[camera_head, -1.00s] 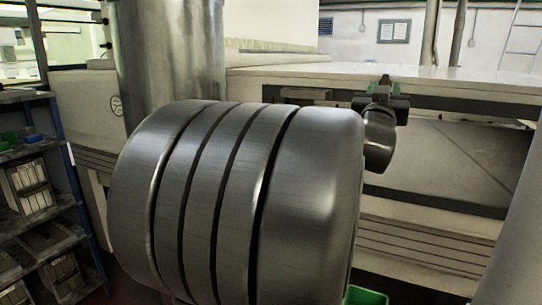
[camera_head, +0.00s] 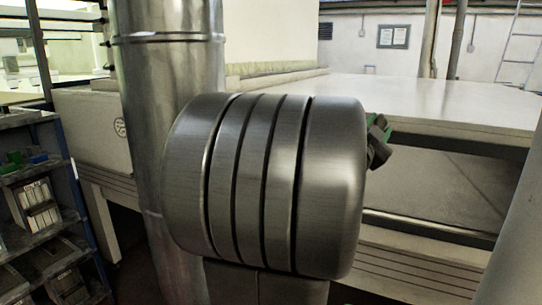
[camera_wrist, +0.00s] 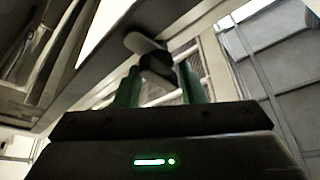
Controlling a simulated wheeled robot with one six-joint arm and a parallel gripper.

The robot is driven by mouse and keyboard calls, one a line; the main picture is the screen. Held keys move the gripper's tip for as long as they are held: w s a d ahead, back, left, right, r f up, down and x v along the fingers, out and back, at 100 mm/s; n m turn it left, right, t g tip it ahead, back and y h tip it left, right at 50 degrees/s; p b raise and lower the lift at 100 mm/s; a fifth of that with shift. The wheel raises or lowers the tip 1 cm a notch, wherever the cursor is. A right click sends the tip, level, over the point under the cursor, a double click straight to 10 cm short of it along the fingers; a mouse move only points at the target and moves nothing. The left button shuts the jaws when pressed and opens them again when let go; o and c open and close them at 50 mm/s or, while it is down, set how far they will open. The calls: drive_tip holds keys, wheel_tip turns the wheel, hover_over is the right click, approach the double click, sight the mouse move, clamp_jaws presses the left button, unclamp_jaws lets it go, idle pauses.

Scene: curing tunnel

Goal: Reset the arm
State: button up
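My arm fills the middle of the head view as a large dark grey ribbed body. My gripper (camera_head: 378,124) shows only in part at its right side, with a bit of green; the arm hides the rest. In the wrist view, the two green fingers of my gripper (camera_wrist: 159,72) stand apart. A dark rounded thing (camera_wrist: 157,64) with a paler flat part shows between and beyond the fingertips. I cannot tell what it is, and I see no clear grip on it.
A long pale machine housing (camera_head: 440,105) with a flat top lies behind and right of the arm. A shiny metal duct (camera_head: 165,70) stands behind the arm on the left. A shelf rack (camera_head: 35,210) with boxes is at far left.

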drive_tip(key=shift+m+g+p, duration=0.7)
drive_tip(key=shift+m, duration=0.8)
